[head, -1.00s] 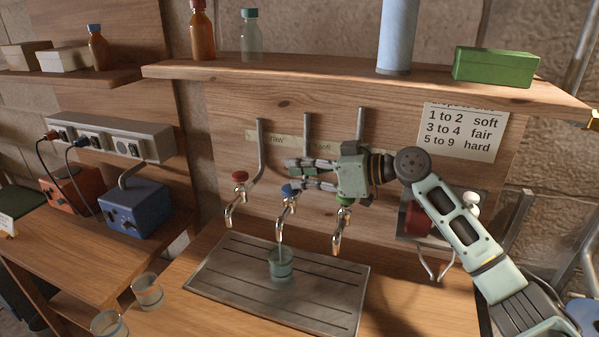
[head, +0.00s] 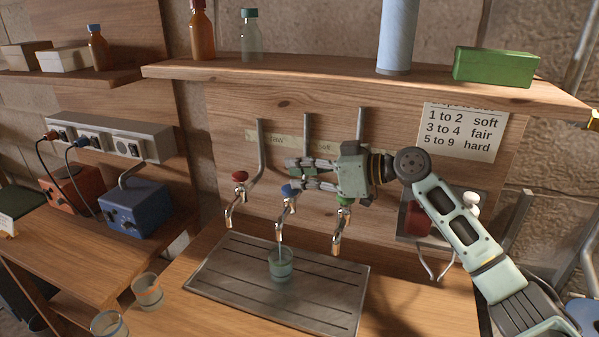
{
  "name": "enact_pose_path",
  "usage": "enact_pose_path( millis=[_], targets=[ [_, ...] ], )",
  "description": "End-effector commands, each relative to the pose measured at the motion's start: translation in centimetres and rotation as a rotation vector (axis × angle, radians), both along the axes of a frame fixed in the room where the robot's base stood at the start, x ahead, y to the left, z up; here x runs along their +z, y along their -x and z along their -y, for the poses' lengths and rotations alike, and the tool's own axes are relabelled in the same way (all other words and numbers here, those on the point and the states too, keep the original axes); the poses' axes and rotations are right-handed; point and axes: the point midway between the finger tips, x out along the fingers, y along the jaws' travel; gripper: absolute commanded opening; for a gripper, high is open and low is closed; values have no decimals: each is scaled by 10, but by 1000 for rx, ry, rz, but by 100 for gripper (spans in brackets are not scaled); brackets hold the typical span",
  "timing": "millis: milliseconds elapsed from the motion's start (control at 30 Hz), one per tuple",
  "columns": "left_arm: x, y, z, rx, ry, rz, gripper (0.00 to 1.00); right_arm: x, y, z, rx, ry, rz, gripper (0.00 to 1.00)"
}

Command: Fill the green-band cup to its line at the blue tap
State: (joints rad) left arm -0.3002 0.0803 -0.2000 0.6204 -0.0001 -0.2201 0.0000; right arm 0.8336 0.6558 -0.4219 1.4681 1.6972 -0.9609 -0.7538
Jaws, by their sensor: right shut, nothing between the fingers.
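The green-band cup (head: 280,263) stands upright on the metal drip tray (head: 215,279), under the spout of the blue tap (head: 288,196). A thin stream runs from the spout into the cup. Greenish liquid shows in the cup, but its level against the line is too small to read. My right gripper (head: 293,174) is shut and empty, its fingers pointing left just above and behind the blue knob. Whether it touches the knob I cannot tell. My left gripper is not in view.
The red tap (head: 239,178) is left of the blue one and the green tap (head: 343,206) is right of it. Two other cups (head: 147,291) (head: 109,324) stand at the tray's left. A wooden shelf (head: 290,72) with bottles runs above my gripper.

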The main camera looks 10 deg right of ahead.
Motion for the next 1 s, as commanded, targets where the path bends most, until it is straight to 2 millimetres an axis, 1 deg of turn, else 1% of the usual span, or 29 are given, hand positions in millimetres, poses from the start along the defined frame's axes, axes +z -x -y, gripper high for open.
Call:
enact_pose_path(
  millis=[33, 767, 867, 967, 1000],
  targets=[
    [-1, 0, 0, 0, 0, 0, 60, -16, 2, 0, 5, 18, -25, 0],
    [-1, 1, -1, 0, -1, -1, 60, -16, 2, 0, 5, 18, -25, 0],
    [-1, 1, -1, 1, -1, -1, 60, -14, 4, 5, 3, 18, -24, 0],
    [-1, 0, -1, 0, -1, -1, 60, -11, 11, 14, 2, 18, -23, 0],
    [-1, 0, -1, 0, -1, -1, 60, -9, 15, 21, 0, 19, -22, 0]
  ],
)
